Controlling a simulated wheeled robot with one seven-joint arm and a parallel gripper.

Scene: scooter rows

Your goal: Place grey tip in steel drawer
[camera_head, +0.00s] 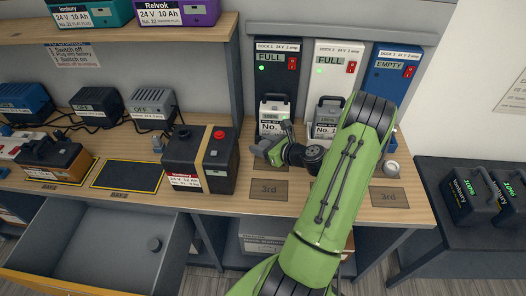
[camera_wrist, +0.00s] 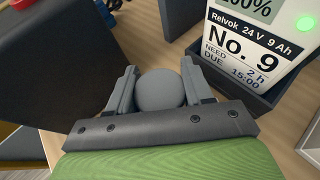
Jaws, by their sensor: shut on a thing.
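The grey tip (camera_wrist: 160,90) is a round grey piece between the two fingers of my gripper (camera_wrist: 160,88) in the wrist view. My gripper is shut on it. In the head view my gripper (camera_head: 272,148) is above the bench, in front of the docks and right of a large dark battery; the tip cannot be made out clearly there. The steel drawer (camera_head: 75,245) is pulled open at the lower left, below the bench top.
The dark battery (camera_head: 200,158) with red terminal and tan strap stands between my gripper and the drawer. A No. 9 battery (camera_wrist: 245,40) is close beside my gripper. A small pale round piece (camera_head: 391,167) is right of my arm. Chargers (camera_head: 152,110) line the back left.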

